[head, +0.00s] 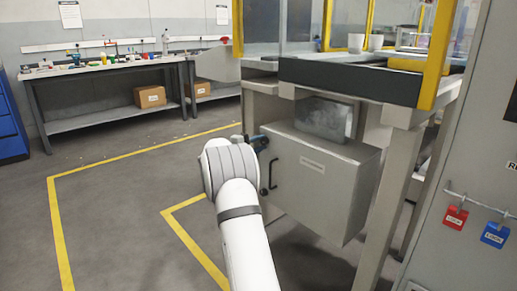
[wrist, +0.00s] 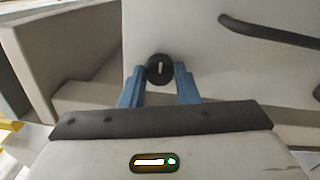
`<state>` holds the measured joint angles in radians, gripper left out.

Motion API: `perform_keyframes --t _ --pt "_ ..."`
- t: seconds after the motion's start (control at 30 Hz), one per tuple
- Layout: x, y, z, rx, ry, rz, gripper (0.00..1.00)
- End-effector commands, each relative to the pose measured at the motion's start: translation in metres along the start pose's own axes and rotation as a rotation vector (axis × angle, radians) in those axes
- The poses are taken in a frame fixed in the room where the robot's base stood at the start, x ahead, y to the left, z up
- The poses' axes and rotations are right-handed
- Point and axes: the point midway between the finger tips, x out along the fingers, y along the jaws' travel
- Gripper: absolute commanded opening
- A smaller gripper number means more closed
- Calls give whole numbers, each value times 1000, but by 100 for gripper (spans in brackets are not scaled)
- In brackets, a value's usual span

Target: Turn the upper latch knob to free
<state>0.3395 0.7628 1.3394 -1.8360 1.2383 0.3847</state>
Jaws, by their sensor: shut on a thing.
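The latch knob (wrist: 153,78) is a small round black knob with a white pointer mark, on the pale door (wrist: 215,75) of a grey cabinet. The mark stands about upright in the wrist view. My gripper (wrist: 162,77) has its blue fingers on either side of the knob, shut on it. In the head view my gripper (head: 259,144) is at the upper left edge of the cabinet (head: 325,185), and my arm and the fingers hide the knob.
A black door handle (head: 270,175) is close below my gripper in the head view. The cabinet hangs under a machine table with a grey leg (head: 385,200) at right. Red (head: 455,217) and blue (head: 495,234) padlocks hang at far right. The floor at left is open.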

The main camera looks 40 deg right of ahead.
Motion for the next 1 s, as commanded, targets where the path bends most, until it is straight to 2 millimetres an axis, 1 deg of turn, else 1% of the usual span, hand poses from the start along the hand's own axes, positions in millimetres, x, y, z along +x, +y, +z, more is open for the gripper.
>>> perform_keyframes --t 0.43,0.47,0.7,0.9,1.0 --pt "1 -1 1 6 -3 -2 5" --pt "1 -1 1 6 -3 -2 30" --pt "1 -1 1 6 -2 -1 50" --pt "0 0 0 6 -2 -1 50" --pt "-4 1 0 6 0 -1 50"
